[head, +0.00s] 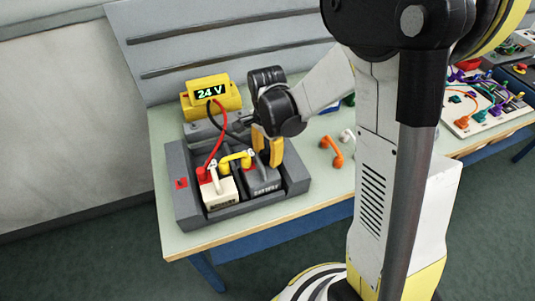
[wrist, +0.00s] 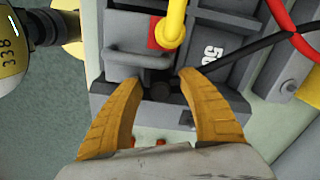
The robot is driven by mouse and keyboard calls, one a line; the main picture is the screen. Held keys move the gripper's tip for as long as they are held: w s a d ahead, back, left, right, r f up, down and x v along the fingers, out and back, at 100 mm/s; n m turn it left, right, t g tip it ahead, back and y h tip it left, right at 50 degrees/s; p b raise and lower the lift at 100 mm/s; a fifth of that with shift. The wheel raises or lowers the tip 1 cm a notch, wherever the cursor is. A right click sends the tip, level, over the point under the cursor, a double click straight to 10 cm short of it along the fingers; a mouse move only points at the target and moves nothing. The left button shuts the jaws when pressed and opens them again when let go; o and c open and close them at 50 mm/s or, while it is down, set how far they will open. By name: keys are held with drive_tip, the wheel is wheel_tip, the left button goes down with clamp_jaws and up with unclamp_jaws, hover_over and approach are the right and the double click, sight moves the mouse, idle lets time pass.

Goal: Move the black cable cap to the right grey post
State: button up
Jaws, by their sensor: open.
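My gripper (head: 266,156) points down over the right, dark battery (head: 262,184) in the grey tray (head: 183,205). In the wrist view, its yellow fingers (wrist: 160,80) are open, one on each side of a small black piece, apparently the black cable cap (wrist: 159,91). I cannot tell whether they touch it. The black cable (wrist: 262,46) comes in from the right and passes behind the right finger. In the head view, my gripper hides the cap. I cannot make out the right grey post in either view.
A yellow cable (head: 236,158) links the pale left battery (head: 220,192) and the dark one. A red cable (head: 222,128) runs from the 24 V meter (head: 209,93) to the left battery. An orange piece (head: 333,152) lies right of the tray. The table's front right is clear.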

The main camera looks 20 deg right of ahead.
sight(267, 150)
idle(0.8)
clamp_jaws()
drive_tip(key=shift+r+p, duration=2.05)
drive_tip(key=shift+r, duration=1)
